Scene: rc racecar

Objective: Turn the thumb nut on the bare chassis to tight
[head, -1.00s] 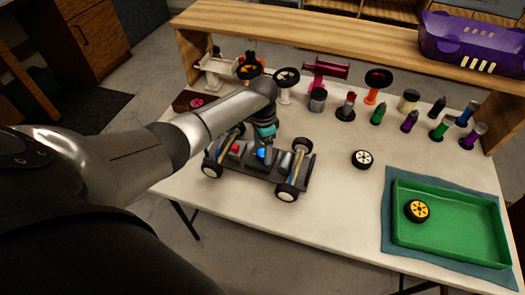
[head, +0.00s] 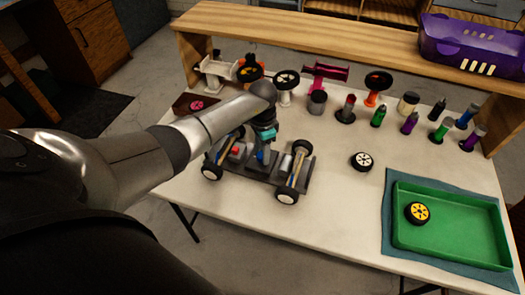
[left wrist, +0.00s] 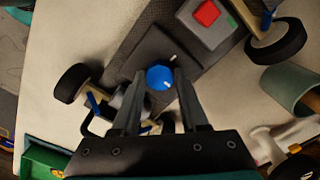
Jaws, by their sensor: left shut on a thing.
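The bare chassis (head: 233,174) sits on the white table with four dark wheels on it. Its blue thumb nut (left wrist: 159,77) stands on a dark grey block (left wrist: 150,50) in the left wrist view. A small pale mark shows on the nut, and another lies on the block just beyond it. My left gripper (left wrist: 160,80) points down at the chassis and is shut on the nut, one finger on each side. In the head view the left gripper (head: 263,152) largely hides the nut. My right gripper is not in view.
A red button (left wrist: 207,12) sits on the chassis near the nut. A loose white-spoked wheel (head: 361,161) lies to the right. A green tray (head: 450,250) holds a yellow wheel (head: 417,212). Stands and several bottles line the back, below a wooden shelf (head: 350,45).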

